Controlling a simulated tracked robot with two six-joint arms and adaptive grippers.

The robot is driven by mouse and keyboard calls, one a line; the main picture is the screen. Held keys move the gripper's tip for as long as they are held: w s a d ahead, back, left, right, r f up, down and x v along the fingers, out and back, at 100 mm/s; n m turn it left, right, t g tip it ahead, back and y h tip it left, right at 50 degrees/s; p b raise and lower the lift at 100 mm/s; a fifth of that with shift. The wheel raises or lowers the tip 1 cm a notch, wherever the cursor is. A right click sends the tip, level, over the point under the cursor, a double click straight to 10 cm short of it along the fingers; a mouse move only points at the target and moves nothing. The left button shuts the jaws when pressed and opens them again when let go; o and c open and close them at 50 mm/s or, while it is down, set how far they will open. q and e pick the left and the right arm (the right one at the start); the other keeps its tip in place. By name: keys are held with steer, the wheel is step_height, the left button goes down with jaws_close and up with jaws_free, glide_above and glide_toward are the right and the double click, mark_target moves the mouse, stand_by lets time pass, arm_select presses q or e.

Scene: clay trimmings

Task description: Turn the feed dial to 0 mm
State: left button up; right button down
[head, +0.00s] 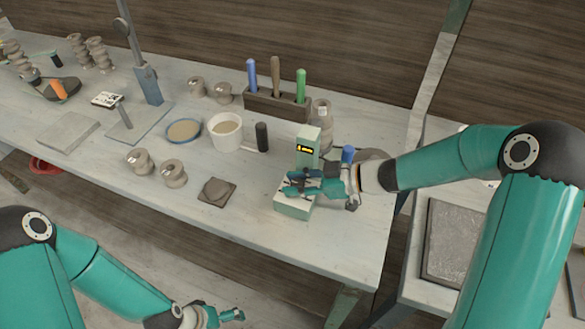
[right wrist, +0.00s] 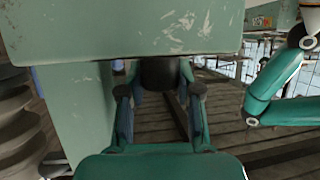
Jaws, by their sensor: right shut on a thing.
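A pale green device (head: 307,137) with a small lit yellow display stands near the right end of the table. The display is too small to read. My right gripper (head: 300,184) is at the front of the device, above its base, and hides the dial in the head view. In the right wrist view, a dark round knob (right wrist: 158,72), apparently the feed dial, sits between the fingertips of my right gripper (right wrist: 160,92), which are shut on it. No dial marks show. My left gripper (head: 222,314) hangs low in front of the table, away from the device; its opening is unclear.
A tool block (head: 275,106) with upright handles stands behind the device. A white tub (head: 225,132), a dark cylinder (head: 262,137) and a blue-capped thing (head: 348,154) are nearby. The front table edge is mostly clear.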

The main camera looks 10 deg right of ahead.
steer(key=shift+w+d+r+p, duration=0.1)
steer(key=shift+w+d+p, duration=0.1)
steer(key=shift+p, duration=0.15)
steer(key=c, duration=1.1)
jaws_free()
steer(key=shift+o, duration=0.2)
steer(key=shift+s+n, duration=0.1)
steer(key=shift+n, duration=0.2)
steer(key=v, duration=1.2)
steer(key=shift+d, duration=0.1)
